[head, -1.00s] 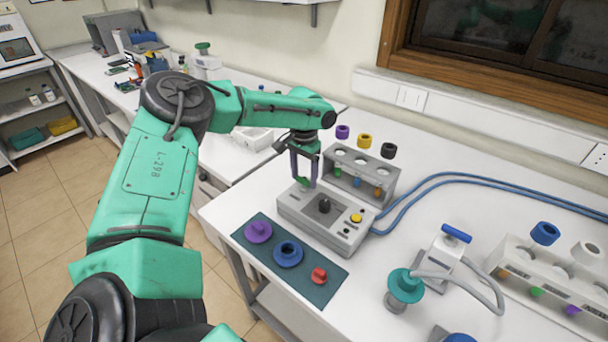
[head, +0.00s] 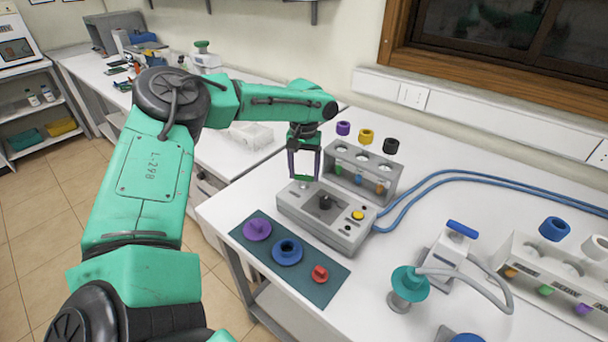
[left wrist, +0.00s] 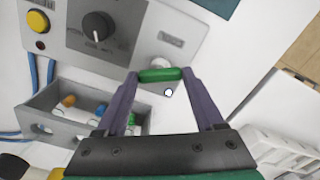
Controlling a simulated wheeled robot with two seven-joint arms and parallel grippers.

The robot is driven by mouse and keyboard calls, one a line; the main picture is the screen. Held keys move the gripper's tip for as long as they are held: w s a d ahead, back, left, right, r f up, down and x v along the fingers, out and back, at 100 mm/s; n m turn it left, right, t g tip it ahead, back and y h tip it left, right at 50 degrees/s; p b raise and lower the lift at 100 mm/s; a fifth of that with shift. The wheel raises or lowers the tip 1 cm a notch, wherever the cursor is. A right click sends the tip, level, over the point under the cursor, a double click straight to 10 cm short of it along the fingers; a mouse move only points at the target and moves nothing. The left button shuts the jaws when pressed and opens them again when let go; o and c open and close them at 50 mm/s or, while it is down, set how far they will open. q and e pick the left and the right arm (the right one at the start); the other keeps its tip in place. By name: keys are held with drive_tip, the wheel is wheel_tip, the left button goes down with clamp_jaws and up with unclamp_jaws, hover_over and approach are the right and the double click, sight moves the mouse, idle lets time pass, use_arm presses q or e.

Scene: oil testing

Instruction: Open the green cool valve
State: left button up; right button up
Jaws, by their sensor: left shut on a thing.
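The green cool valve is a small green bar handle (left wrist: 160,74) at one end of the grey control box (head: 347,238). It shows between the fingertips in the left wrist view, and as a thin green bar (head: 302,178) in the head view. My left gripper (head: 304,177) reaches down over the box's far left end, its two purple-grey fingers pointing down. In the left wrist view the left gripper (left wrist: 160,76) is shut on the green handle, one finger at each end. My right gripper is not in view.
The box also carries a black knob (head: 325,202) and a yellow button (head: 358,215). A grey tube rack (head: 388,195) stands close behind. A dark mat (head: 318,288) with purple, blue and red parts lies in front. Blue hoses (head: 420,190) run right.

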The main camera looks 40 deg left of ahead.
sight(304, 175)
use_arm(q)
drive_tip(key=n+b, duration=0.1)
drive_tip(key=n, duration=1.1)
drive_tip(key=shift+r, duration=0.1)
drive_tip(key=shift+n, duration=0.3)
drive_tip(key=o, duration=1.4)
drive_tip(key=shift+r+b, duration=0.35)
drive_tip(key=shift+r, duration=0.05)
wheel_tip(304, 175, up, 14)
drive_tip(key=shift+f+b, duration=0.1)
drive_tip(key=shift+b, duration=0.3)
